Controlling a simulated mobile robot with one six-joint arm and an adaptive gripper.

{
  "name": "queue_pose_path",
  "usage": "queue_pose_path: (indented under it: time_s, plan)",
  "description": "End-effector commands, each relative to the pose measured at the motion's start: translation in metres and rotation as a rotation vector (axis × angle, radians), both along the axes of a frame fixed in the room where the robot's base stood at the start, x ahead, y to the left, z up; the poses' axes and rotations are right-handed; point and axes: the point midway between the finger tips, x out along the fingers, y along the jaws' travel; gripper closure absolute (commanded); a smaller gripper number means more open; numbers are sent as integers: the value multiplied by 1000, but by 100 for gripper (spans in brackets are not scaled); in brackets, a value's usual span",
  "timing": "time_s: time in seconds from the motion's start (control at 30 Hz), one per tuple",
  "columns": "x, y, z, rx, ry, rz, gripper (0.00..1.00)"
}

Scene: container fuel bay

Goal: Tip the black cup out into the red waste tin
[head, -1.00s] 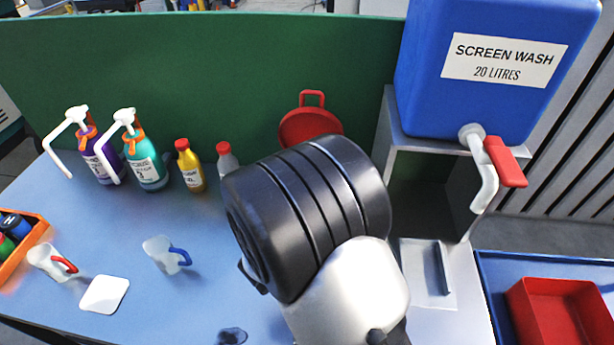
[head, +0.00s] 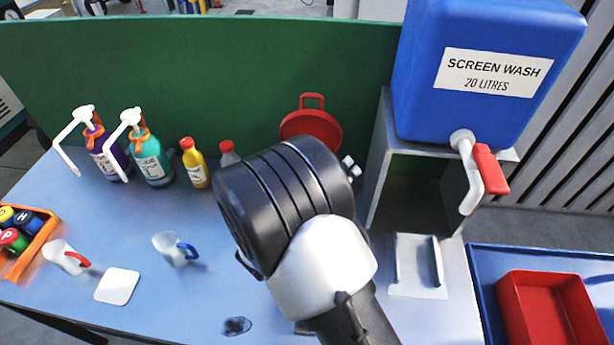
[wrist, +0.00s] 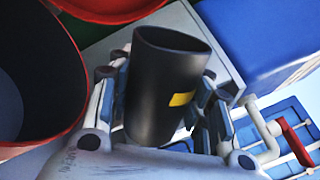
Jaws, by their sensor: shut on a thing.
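The black cup (wrist: 160,95) with a yellow mark stands between the fingers of my gripper (wrist: 165,110) in the wrist view. My gripper is shut on it. Its mouth shows at the top; its inside and exact tilt are unclear. The red waste tin (wrist: 75,75) is close at the left in the wrist view, its open mouth and dark inside showing, apart from the cup. In the head view a red round lid with a handle (head: 311,128) stands up at the green panel. My arm hides the cup and the tin's body there.
The blue screen wash tank (head: 485,70) with its red-handled tap (head: 488,170) stands on a grey stand at right. Bottles (head: 150,160), two jugs (head: 172,248), a white coaster (head: 117,286) and a dark spot (head: 237,326) are at left. A red tray (head: 550,310) is lower right.

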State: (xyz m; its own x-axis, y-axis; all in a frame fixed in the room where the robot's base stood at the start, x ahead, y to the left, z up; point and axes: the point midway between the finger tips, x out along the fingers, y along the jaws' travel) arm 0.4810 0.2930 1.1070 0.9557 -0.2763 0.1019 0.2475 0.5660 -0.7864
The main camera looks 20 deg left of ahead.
Motion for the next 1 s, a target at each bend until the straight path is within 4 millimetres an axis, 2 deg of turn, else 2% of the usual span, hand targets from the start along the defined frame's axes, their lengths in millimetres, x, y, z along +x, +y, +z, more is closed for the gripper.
queue_pose_path:
  time_s: [0.03, 0.4, 1.0]
  plan:
    - [0, 0, 4, -32, 5, 0, 81]
    - [0, 0, -7, -213, 43, 0, 81]
    - [0, 2, -12, -319, 64, 0, 81]
